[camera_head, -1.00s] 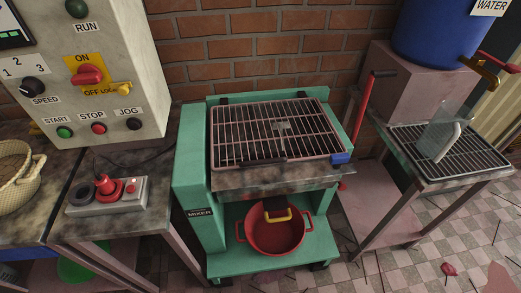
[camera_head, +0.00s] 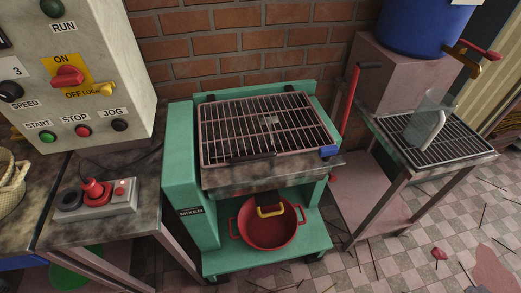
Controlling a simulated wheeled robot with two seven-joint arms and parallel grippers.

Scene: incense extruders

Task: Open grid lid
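The grid lid (camera_head: 230,121) is a metal grate of parallel bars, lying flat and closed over the top of the green mixer (camera_head: 182,180). A dark handle bar (camera_head: 252,157) sits on its front edge, and a blue block (camera_head: 329,151) is at its front right corner. Two dark hinge-like pieces show at its back edge. The inside under the bars is dark and hard to make out. Neither of my grippers is in view.
A red pot (camera_head: 266,234) stands on the mixer's lower shelf. A control panel (camera_head: 70,110) and a red-button box (camera_head: 97,197) are on the left. A red lever (camera_head: 352,98) rises at the right, near a rack (camera_head: 450,145) with a clear pitcher (camera_head: 428,120) and a blue water barrel (camera_head: 425,25).

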